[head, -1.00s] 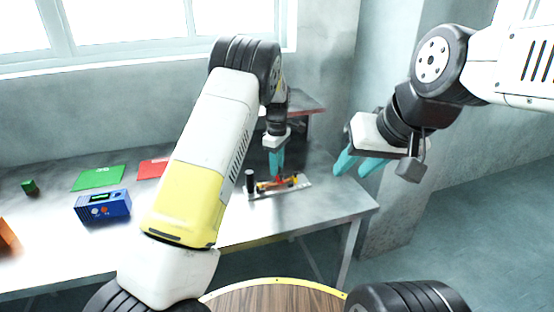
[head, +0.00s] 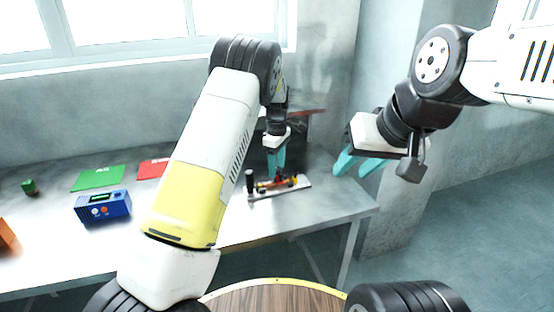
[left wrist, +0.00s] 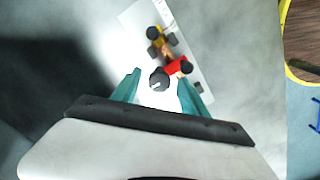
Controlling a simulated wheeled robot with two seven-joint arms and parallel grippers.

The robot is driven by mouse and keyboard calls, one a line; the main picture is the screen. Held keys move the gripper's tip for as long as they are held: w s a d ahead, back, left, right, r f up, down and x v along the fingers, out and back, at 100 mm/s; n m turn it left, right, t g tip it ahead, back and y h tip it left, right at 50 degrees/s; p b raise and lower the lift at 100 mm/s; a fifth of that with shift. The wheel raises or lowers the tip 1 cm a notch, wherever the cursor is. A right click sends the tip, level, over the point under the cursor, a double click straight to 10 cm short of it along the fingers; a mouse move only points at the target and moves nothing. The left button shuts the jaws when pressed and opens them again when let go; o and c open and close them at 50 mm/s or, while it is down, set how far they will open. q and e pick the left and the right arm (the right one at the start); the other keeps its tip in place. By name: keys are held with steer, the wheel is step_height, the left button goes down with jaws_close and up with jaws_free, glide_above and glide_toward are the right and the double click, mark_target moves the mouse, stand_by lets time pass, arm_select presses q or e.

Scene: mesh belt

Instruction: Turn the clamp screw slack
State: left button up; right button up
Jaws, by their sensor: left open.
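A small fixture with a white base plate (head: 290,188) stands near the right end of the table. It carries red and yellow parts, and a yellow part (left wrist: 156,33) and a red part (left wrist: 178,67) show in the left wrist view. A round black knob (left wrist: 159,78), which looks like the clamp screw's head, lies between my left fingertips in that view. My left gripper (head: 276,163) points down over the fixture with its teal fingers open. I cannot tell whether they touch the knob. My right gripper (head: 358,166) is open and empty, in the air right of the fixture.
A black upright cylinder (head: 249,181) stands at the fixture's left end. A raised shelf (head: 308,113) is behind my left gripper.

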arm_select(q)
step_height(320, 180, up, 8)
steer(key=shift+f, duration=0.1)
stand_by(0.4)
steer(key=s+a+r+m+t+h, duration=0.1)
steer(key=s+a+r+m, duration=0.2)
steer(key=s+a+r, duration=0.35)
steer(key=s+a+r+m+t+h, duration=0.2)
steer(key=s+a+r+m, duration=0.15)
steer(key=s+r, duration=0.55)
steer(key=s+a+m+t, duration=0.3)
steer(key=s+m, duration=0.4)
steer(key=s, duration=1.3)
steer(key=shift+s+a+y, duration=0.35)
steer(key=shift+a+y, duration=0.05)
steer(key=shift+a, duration=0.25)
